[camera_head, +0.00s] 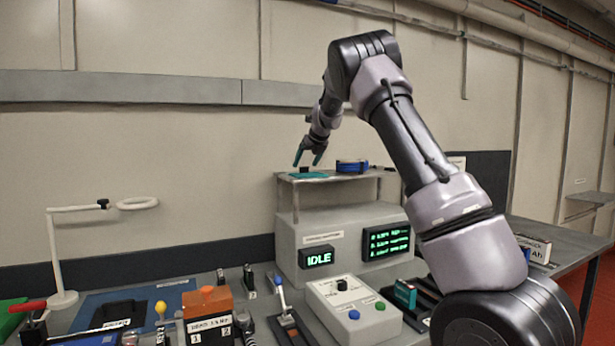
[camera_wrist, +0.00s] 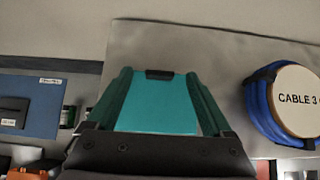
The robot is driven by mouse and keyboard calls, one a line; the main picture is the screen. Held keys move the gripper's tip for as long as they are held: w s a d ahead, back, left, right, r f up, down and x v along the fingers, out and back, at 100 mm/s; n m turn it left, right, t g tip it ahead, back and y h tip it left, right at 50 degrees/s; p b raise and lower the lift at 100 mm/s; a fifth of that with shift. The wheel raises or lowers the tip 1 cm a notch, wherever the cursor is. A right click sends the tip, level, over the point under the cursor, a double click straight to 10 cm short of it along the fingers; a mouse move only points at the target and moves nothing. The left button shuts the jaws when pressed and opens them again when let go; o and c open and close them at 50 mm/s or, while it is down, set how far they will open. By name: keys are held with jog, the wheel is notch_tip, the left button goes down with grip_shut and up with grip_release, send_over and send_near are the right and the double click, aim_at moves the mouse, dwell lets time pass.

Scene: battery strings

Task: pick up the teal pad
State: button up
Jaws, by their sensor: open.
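The teal pad (camera_wrist: 158,103) lies flat on the raised shelf, with a small black block at its far edge. It also shows on the shelf in the head view (camera_head: 308,175). My gripper (camera_head: 307,159) is open and just above the pad, pointing down. In the wrist view its two green fingers (camera_wrist: 160,100) stand on either side of the pad, with the pad between them in the picture. I cannot tell whether the fingers touch it. The pad's near end is hidden behind the gripper body.
A blue cable coil (camera_wrist: 290,100) labelled "CABLE 3" lies to the right on the same grey shelf (camera_wrist: 200,55). It is close to the pad. Below stand a box with an "IDLE" display (camera_head: 318,258) and a cluttered bench. A white ring lamp (camera_head: 62,240) stands at left.

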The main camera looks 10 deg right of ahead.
jog(key=shift+x, duration=1.05)
jog(key=shift+c, duration=0.3)
jog(key=shift+r, duration=0.1)
grip_shut()
